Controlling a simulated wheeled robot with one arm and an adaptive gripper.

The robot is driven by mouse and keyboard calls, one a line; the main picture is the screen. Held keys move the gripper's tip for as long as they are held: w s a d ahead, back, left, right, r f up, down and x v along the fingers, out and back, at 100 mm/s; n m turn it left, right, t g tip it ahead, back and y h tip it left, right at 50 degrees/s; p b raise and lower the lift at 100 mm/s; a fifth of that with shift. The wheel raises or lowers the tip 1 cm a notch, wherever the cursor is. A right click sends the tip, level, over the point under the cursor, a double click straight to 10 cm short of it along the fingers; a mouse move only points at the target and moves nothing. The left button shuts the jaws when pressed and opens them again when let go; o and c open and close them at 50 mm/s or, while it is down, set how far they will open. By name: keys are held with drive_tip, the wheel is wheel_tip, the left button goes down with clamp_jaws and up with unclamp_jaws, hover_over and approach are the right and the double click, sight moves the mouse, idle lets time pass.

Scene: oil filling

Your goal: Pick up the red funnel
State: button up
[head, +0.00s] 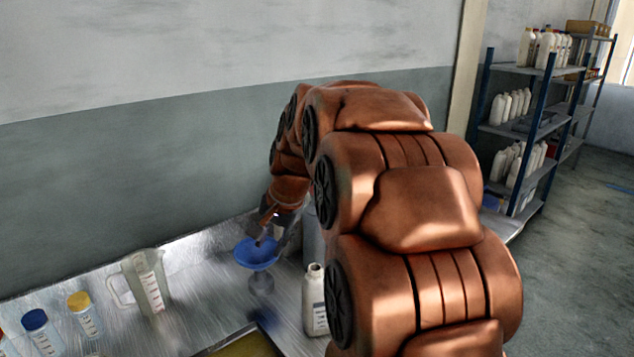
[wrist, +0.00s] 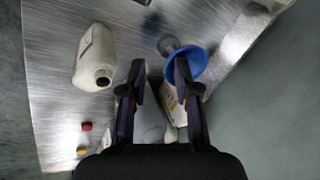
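No red funnel shows in either view. A blue funnel (head: 256,254) is at the back of the metal table in the head view, with a grey shape below it. In the wrist view the blue funnel (wrist: 200,60) lies by the right finger, whose tip overlaps it; I cannot tell if they touch. My gripper (wrist: 158,75) is open, its two dark fingers well apart with nothing clearly held between them. In the head view my gripper (head: 268,228) hangs just above the funnel, small and partly dark.
A white bottle (head: 315,302) stands right of the funnel; it also shows in the wrist view (wrist: 95,58). A clear measuring jug (head: 147,283), blue-capped (head: 38,328) and yellow-capped (head: 82,308) containers stand left. A yellow-bottomed tray (head: 245,346) is in front. The wall is close behind.

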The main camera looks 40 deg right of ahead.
drive_tip(key=w+d+r+m+t+h+p, duration=0.1)
drive_tip(key=d+r+m, duration=0.25)
drive_tip(key=d, duration=0.75)
drive_tip(key=w+d+r+m+t+h+p, duration=0.1)
drive_tip(key=w+d+r+m+t, duration=0.2)
drive_tip(key=d, duration=0.9)
drive_tip(key=shift+m+g+h, duration=0.3)
drive_tip(key=shift+m+g, duration=0.3)
drive_tip(key=shift+m, duration=0.05)
drive_tip(key=shift+s+p+x, duration=0.25)
drive_tip(key=shift+p+x, duration=1.1)
drive_tip(key=shift+x, duration=2)
drive_tip(key=shift+d+f, duration=0.1)
drive_tip(key=shift+f, duration=0.05)
drive_tip(key=shift+c, duration=0.3)
clamp_jaws()
